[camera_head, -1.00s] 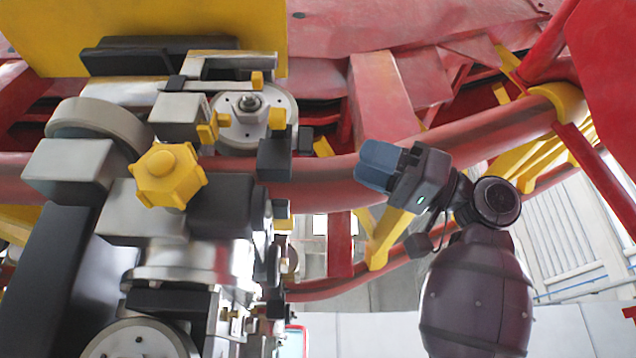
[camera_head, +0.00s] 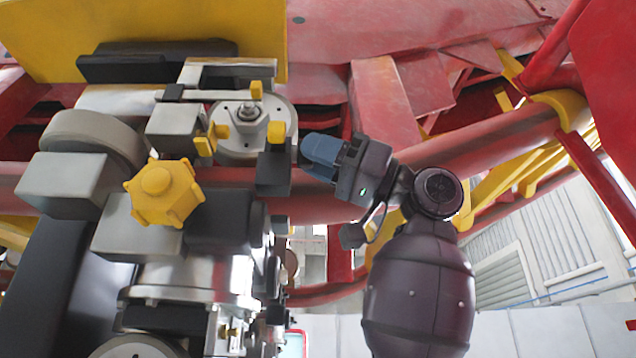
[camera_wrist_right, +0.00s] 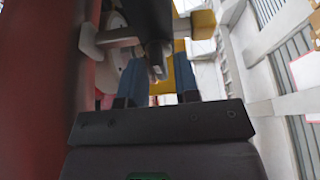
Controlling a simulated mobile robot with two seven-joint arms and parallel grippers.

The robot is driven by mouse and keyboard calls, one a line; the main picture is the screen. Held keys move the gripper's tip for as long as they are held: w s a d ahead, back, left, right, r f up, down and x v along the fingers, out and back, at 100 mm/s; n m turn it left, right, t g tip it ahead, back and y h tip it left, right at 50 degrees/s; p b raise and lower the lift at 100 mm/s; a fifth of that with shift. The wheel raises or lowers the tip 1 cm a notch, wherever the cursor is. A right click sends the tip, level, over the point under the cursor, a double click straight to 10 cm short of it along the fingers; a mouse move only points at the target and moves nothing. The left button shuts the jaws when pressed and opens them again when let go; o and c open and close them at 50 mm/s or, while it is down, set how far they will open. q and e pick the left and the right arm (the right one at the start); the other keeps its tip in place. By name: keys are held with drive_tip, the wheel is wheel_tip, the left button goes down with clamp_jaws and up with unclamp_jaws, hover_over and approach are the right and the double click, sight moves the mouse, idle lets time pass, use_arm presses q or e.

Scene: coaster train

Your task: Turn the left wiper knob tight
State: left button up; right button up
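A large yellow lobed knob (camera_head: 163,191) sits on a grey block of the wheel assembly, left of centre in the head view. Smaller yellow pieces show near the round metal plate: one at left (camera_head: 211,138), one on top (camera_head: 256,90), one at right (camera_head: 276,132). I cannot tell for sure which is the left wiper knob. My right gripper (camera_head: 322,157) is right of these parts, its blue fingers pointing left, apart from the large knob. In the right wrist view its fingers (camera_wrist_right: 158,78) stand apart with a gap between them. My left gripper is not seen.
A thick red tube (camera_head: 480,145) runs behind my right gripper. A black block (camera_head: 274,172) stands just left of its fingertips. A yellow panel (camera_head: 150,38) hangs at upper left. Open room lies to the lower right, before pale walls.

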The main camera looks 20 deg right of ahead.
clamp_jaws()
drive_tip(key=shift+m+t, duration=0.4)
drive_tip(key=m+t+h, duration=0.1)
drive_tip(key=m+h, duration=0.1)
drive_tip(key=m, duration=0.5)
drive_tip(key=m+t+h+b, duration=0.1)
drive_tip(key=m+t+h, duration=0.1)
drive_tip(key=m, duration=0.6)
drive_tip(key=m+t+h, duration=0.1)
drive_tip(key=m+h, duration=0.2)
drive_tip(key=m, duration=0.4)
drive_tip(key=shift+s+r+t+h+b, duration=0.15)
drive_tip(key=shift+t+h+b, duration=0.15)
drive_tip(key=shift+t, duration=0.1)
drive_tip(key=shift+m, duration=0.3)
drive_tip(key=shift+o, duration=1.2)
unclamp_jaws()
